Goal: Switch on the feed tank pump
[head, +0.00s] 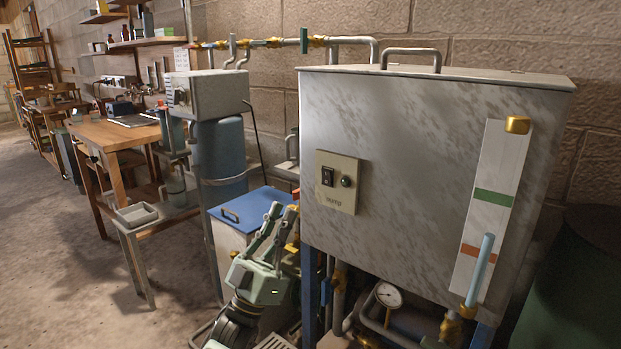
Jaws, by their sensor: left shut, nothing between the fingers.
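The feed tank (430,130) is a large grey metal box on blue legs, filling the right half of the head view. A beige pump panel (338,182) labelled "pump" is on its front at the left. The panel carries a black rocker switch (327,176) and a dark round lamp or knob (347,181) beside it. I cannot tell the rocker's position. My left gripper (287,212) is shut and empty, below and left of the panel, apart from it. My right gripper is not in view.
A sight gauge (489,210) with green and orange bands is on the tank's right front. A pressure gauge (388,295) and pipes sit below. A blue-topped box (246,208) stands behind my gripper. A wooden table (112,133) is farther left; the left floor is clear.

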